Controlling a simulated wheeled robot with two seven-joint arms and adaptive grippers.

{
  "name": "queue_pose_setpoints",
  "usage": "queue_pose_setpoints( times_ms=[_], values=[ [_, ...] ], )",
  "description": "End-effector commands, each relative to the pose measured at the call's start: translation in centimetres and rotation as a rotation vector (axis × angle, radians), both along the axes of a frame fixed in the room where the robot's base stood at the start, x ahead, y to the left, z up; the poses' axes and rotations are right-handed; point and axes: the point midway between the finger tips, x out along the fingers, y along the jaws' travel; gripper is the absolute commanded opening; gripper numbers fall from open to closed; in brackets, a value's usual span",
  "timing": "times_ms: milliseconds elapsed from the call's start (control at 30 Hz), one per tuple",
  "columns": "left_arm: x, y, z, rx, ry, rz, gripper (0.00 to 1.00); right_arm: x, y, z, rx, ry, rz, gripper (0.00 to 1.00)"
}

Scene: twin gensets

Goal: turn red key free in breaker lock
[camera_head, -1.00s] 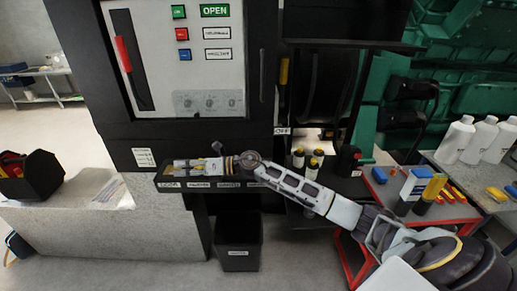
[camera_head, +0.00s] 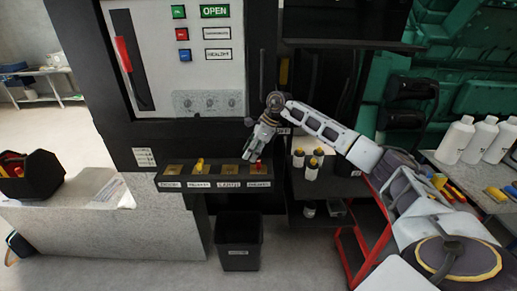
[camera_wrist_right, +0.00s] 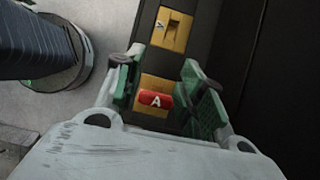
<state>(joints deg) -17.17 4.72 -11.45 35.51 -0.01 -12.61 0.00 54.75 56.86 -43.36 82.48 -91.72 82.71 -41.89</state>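The red key (camera_wrist_right: 157,100), marked A, sits on a brass lock plate (camera_wrist_right: 153,82) in the right wrist view. In the head view it shows as a small red spot (camera_head: 259,167) at the right end of the lock ledge (camera_head: 226,186). My right gripper (camera_wrist_right: 160,66) is open, with a green-padded finger on each side of the key. Contact cannot be told. In the head view the gripper (camera_head: 252,156) points down over that end of the ledge, partly covering the key. A yellow key (camera_head: 199,164) stands in another plate. My left gripper is out of view.
The breaker cabinet (camera_head: 214,75) rises behind the ledge, with a red lever (camera_head: 123,54) and an OPEN sign (camera_head: 215,11). A black bin (camera_head: 239,240) stands below. A shelf with bottles (camera_head: 312,168) and a red cart frame (camera_head: 373,255) are to the right.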

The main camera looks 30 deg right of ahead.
Motion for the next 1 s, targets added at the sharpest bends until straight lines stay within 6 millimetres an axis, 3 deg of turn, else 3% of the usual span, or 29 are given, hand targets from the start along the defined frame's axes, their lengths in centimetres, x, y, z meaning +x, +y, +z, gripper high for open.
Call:
queue_pose_setpoints(
  times_ms=[100,200,667,1000],
  values=[
    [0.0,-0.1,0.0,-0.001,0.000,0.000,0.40,-0.4,-2.2,0.6,-0.056,0.020,-0.002,0.39],
    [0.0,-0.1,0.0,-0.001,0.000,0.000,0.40,-0.6,-2.9,0.7,-0.075,0.028,-0.002,0.39],
    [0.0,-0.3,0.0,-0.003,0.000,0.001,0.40,-0.6,-2.9,0.7,-0.077,0.030,-0.010,0.39],
    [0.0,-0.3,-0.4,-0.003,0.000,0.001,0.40,-0.7,-2.9,0.6,-0.076,0.032,-0.109,0.39]
  ],
)
